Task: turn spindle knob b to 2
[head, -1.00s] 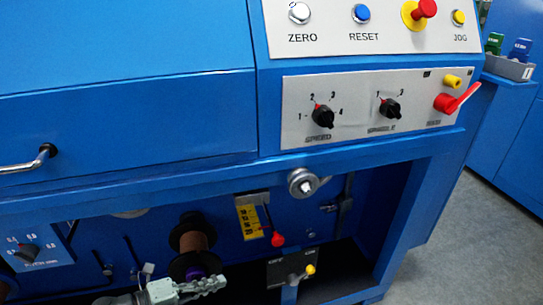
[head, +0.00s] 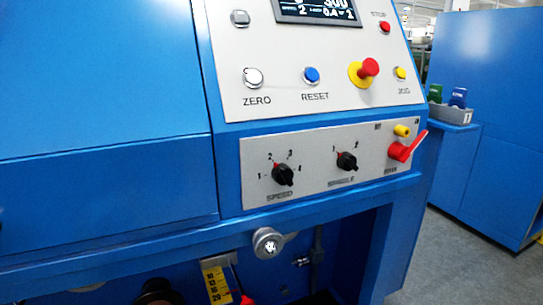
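The spindle knob (head: 347,161) is a black knob on the lower grey control panel, right of the speed knob. Neither of my grippers shows in the head view, and nothing touches the knob.
The black speed knob (head: 283,174) sits to the left and a red lever switch (head: 402,151) to the right. Above are a red emergency button (head: 368,68), a blue reset button (head: 311,75) and a display (head: 318,9). A round metal handle (head: 268,242) protrudes below.

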